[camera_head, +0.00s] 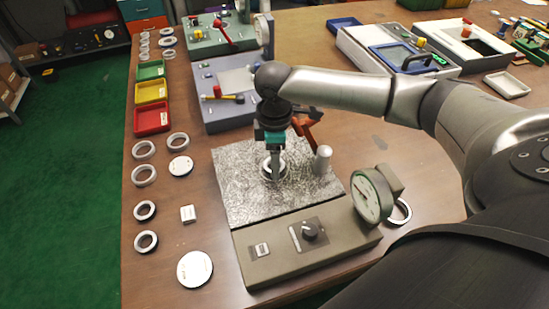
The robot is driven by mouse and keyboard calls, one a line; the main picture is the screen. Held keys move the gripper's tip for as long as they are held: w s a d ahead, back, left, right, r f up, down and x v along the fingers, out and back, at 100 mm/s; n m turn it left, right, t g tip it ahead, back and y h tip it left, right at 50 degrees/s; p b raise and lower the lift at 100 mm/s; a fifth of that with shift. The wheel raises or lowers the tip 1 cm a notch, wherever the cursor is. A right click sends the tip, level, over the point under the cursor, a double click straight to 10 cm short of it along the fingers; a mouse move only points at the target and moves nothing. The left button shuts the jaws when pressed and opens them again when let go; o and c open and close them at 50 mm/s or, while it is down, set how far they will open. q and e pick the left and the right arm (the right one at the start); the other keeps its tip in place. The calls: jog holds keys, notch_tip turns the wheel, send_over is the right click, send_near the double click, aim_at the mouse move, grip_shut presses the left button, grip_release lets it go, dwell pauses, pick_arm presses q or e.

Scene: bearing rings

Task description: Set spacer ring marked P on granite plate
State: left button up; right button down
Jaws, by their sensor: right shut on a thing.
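My right gripper (274,173) points down over the middle of the grey mottled granite plate (240,196). It is shut on a pale metal ring (265,166), which is at or just above the plate surface. I cannot tell if the ring touches the plate, and no P mark on it is readable. The fingers hide part of the ring. My left gripper is not in view.
A light cylindrical post (323,160) stands on the plate's right side. A dial gauge (372,195) and control box (285,262) with a knob border the plate. Several loose rings (144,175) lie left. Coloured bins (151,118) stand further back.

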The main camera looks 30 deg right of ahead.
jog(key=shift+f, duration=0.15)
jog(key=shift+c, duration=0.3)
grip_release()
jog(key=shift+f, duration=0.1)
notch_tip(320, 180, up, 15)
jog(key=p, duration=0.4)
dwell(0.5)
